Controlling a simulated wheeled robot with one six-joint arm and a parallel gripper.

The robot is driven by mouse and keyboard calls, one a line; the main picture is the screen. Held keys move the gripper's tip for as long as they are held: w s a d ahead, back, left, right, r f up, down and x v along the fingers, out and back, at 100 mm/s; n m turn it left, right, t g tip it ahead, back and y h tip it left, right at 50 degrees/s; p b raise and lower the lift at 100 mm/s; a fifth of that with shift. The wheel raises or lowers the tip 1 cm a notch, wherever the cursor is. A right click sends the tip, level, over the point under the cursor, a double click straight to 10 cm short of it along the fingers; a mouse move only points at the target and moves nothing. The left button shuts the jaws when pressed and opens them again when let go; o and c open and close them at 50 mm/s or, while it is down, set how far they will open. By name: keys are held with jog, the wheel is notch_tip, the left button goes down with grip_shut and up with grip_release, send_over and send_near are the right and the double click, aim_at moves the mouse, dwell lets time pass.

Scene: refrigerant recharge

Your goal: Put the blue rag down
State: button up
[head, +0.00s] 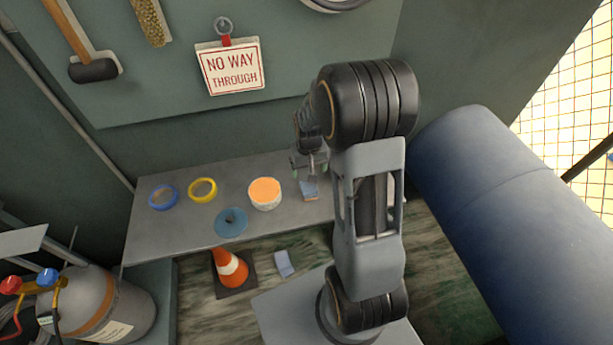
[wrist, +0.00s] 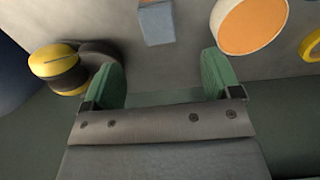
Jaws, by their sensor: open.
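A small blue, folded-looking piece (wrist: 156,22), which may be the blue rag, lies on the grey shelf just beyond my fingertips in the wrist view. The fingers look apart from the blue piece. A pale blue-grey folded piece (head: 284,263) lies lower down, in front of the shelf; I cannot tell whether it is cloth.
On the shelf (head: 150,236) are an orange-topped white tub (head: 265,193), yellow (head: 203,190) and blue (head: 163,197) tape rings and a blue disc (head: 230,222). A yellow and black object (wrist: 62,68) is near my left finger. A cone (head: 230,268) and gas cylinder (head: 95,302) stand in front.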

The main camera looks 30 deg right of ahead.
jog(key=s+a+r+n+t, duration=0.1)
jog(key=s+a+r+t, duration=0.1)
jog(key=s+a+r, duration=0.2)
jog(key=s+a+r+n+t, duration=0.1)
jog(key=s+a+r, duration=0.3)
jog(key=s+r, duration=0.6)
jog(key=shift+a+r+t, duration=0.2)
jog(key=shift+r+t, duration=0.2)
jog(key=shift+r, duration=1)
jog(key=shift+s, duration=0.1)
